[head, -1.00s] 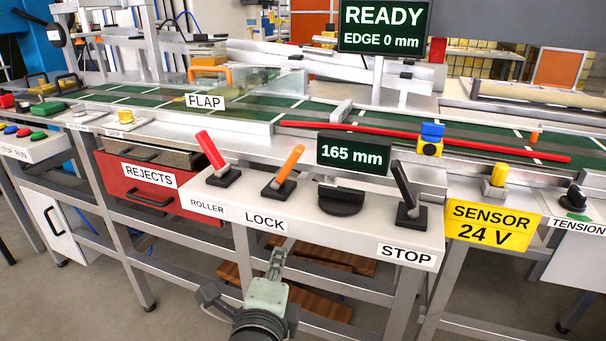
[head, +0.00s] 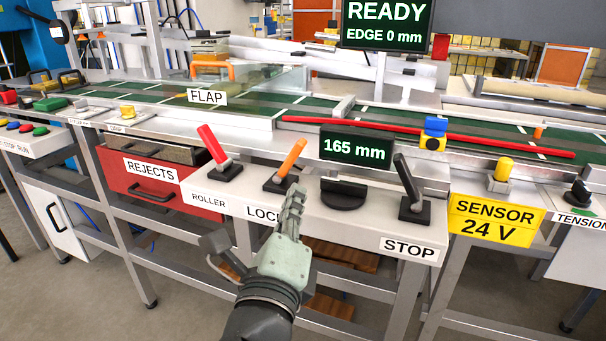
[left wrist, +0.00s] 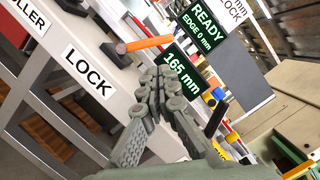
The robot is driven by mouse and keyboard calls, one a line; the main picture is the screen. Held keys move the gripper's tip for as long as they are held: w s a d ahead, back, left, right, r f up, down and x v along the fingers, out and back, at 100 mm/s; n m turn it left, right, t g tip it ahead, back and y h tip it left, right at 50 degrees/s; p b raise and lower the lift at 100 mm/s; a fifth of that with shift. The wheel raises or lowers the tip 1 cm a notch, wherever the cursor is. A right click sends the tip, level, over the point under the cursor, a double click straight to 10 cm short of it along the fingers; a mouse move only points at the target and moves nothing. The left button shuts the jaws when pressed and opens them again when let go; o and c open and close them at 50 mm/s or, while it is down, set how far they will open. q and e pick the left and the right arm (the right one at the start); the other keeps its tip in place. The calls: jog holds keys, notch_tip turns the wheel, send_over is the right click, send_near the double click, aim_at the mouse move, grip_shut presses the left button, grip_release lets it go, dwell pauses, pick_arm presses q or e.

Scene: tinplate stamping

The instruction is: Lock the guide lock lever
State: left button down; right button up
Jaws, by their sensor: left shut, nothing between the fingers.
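The guide lock lever has an orange handle (head: 291,157) on a black base, behind the LOCK label (head: 262,213) on the grey panel. It leans up and to the right in the head view. My left gripper (head: 294,190) is shut and empty, just in front of the lever base and partly over the label. In the left wrist view, the orange lever (left wrist: 146,44) lies beyond the fingertips (left wrist: 168,75). I cannot tell whether the fingertips touch it. My right gripper is not in view.
The red ROLLER lever (head: 213,147) stands to the left. A dark knob under the 165 mm display (head: 355,147) and the black STOP lever (head: 407,185) stand to the right. A red rail (head: 430,137) runs along the green belt behind. The REJECTS drawer (head: 140,185) is at lower left.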

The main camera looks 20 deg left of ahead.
aim_at(290, 161)
pick_arm(q)
jog(key=b+x, duration=0.2)
jog(key=x, duration=0.5)
jog(key=shift+w, duration=0.2)
jog(key=shift+w+a, duration=0.15)
jog(key=shift+w, duration=0.35)
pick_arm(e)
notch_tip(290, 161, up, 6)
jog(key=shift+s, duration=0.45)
pick_arm(q)
jog(key=shift+w+r, duration=0.1)
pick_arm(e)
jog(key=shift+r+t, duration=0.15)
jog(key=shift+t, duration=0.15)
